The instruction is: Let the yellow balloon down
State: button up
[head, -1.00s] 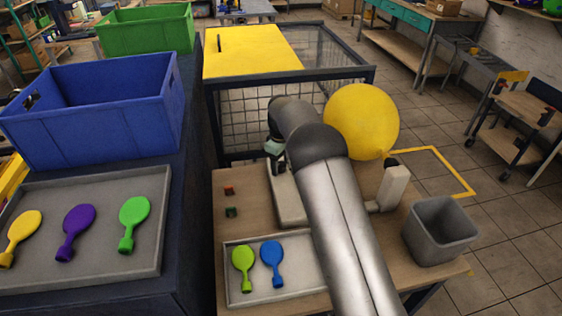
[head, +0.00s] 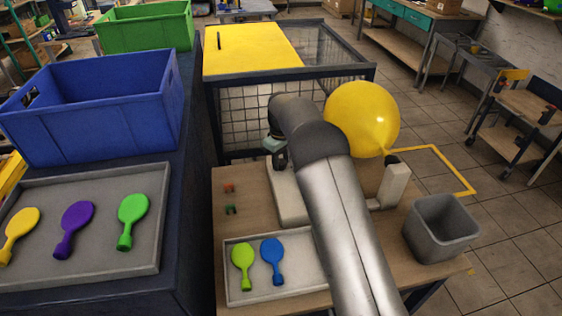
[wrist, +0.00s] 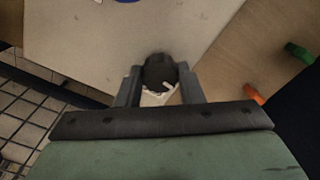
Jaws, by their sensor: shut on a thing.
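The yellow balloon (head: 361,115) is inflated and round. Its neck points down to the black nozzle (head: 391,160) of a pale post (head: 394,184) on the wooden table. A pale machine base (head: 289,196) stands left of my arm; my arm hides the part between base and post. My gripper (wrist: 160,88) is shut on a dark round knob (wrist: 159,68), with a white piece showing between the fingers in the wrist view. In the head view my gripper (head: 278,155) is mostly hidden by my arm, left of the balloon and apart from it.
A grey tray (head: 234,292) holds a green and a blue flat balloon. Small red and green pieces (head: 230,210) lie behind it. A grey bin (head: 440,228) stands at the table's right. A yellow-topped mesh cage (head: 250,50) is behind. A blue crate (head: 95,125) is left.

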aim_at(281, 162)
jog(key=m+b, duration=0.1)
jog(key=m, duration=0.3)
jog(key=shift+m, duration=0.3)
jog(key=m, duration=0.3)
jog(key=shift+m+b, duration=0.3)
jog(key=m, duration=0.4)
jog(key=shift+m, duration=1.8)
jog(key=o, duration=1)
notch_tip(281, 162, up, 18)
jog(key=shift+f+b, duration=0.25)
jog(key=shift+b, duration=0.05)
